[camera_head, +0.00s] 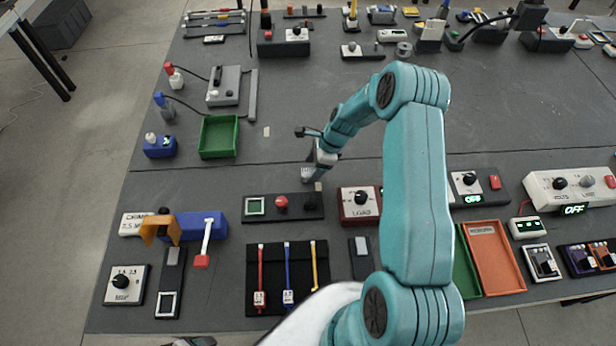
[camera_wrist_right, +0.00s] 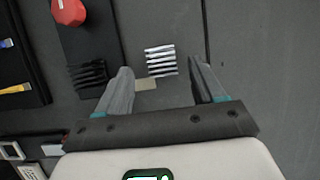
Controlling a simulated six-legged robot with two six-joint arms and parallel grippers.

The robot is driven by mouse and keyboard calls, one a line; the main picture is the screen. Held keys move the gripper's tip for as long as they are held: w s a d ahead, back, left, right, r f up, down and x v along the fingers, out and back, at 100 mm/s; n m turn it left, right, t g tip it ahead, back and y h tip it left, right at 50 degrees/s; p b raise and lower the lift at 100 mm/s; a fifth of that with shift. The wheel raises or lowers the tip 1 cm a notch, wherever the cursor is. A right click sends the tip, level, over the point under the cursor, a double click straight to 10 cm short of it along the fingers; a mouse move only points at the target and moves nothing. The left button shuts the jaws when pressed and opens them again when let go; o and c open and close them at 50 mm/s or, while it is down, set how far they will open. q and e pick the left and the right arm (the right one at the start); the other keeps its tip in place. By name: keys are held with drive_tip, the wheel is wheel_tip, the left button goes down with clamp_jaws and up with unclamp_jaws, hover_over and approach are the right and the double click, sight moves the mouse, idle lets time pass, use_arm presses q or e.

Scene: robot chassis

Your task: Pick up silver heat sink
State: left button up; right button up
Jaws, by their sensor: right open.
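The silver heat sink (camera_wrist_right: 161,60) is a small ribbed block lying on the grey tabletop. In the right wrist view it lies between and just beyond the fingertips of my right gripper (camera_wrist_right: 163,68), nearer the left finger. The jaws are open and empty. In the head view my right gripper (camera_head: 313,170) points down low over the table, just behind the black board with a red knob. There I cannot clearly tell the heat sink from the gripper. My left gripper is not in view.
A black ribbed heat sink (camera_wrist_right: 88,76) sits on the end of the black board (camera_wrist_right: 85,30), left of the silver one. A green tray (camera_head: 218,153) stands to the left. The table right of the silver heat sink is clear.

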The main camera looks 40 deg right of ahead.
sight(310, 172)
drive_tip(key=shift+b+x, duration=0.3)
drive_tip(key=shift+x, duration=0.9)
drive_tip(key=shift+w+a+f, duration=0.15)
drive_tip(key=shift+w, duration=0.15)
drive_tip(key=shift+s+d, duration=0.15)
drive_tip(key=shift+d, duration=0.1)
drive_tip(key=shift+s, duration=0.1)
drive_tip(key=c, duration=0.4)
drive_tip(key=shift+a+r, duration=0.15)
drive_tip(key=shift+r, duration=0.1)
drive_tip(key=c, duration=0.6)
drive_tip(key=shift+f, duration=0.1)
drive_tip(key=shift+c, duration=0.6)
drive_tip(key=shift+r+p, duration=0.3)
wheel_tip(310, 172, up, 4)
drive_tip(key=p, duration=0.2)
drive_tip(key=shift+r+p, duration=0.15)
drive_tip(key=shift+p, duration=0.15)
wheel_tip(310, 172, up, 15)
drive_tip(key=shift+f, duration=0.15)
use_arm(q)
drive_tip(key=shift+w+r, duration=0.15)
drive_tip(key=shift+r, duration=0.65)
use_arm(e)
drive_tip(key=shift+r, duration=0.2)
